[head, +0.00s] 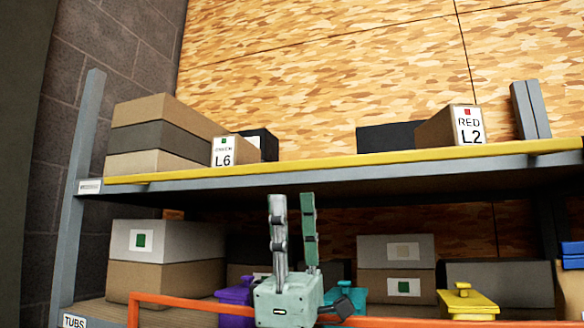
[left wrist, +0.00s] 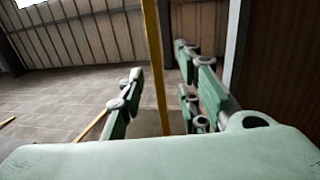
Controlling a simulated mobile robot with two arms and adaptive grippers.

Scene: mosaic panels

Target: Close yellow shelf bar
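The yellow shelf bar (head: 345,162) runs along the front edge of the upper shelf in the head view. In the left wrist view a yellow bar (left wrist: 157,70) runs upright through the picture and shows between the two fingers. My left gripper (head: 292,198) points up, with its fingertips just under the upper shelf's edge in the picture. Its fingers are apart with nothing held between them; I cannot tell whether they touch the bar. It also shows open in the left wrist view (left wrist: 158,62). My right gripper is not in view.
An orange bar (head: 195,305) crosses in front of the lower shelf, behind my gripper. Stacked boxes (head: 150,135) and the L2 box (head: 452,126) stand on the upper shelf. Purple, teal and yellow (head: 467,302) tubs sit below. A grey post (head: 78,190) bounds the left side.

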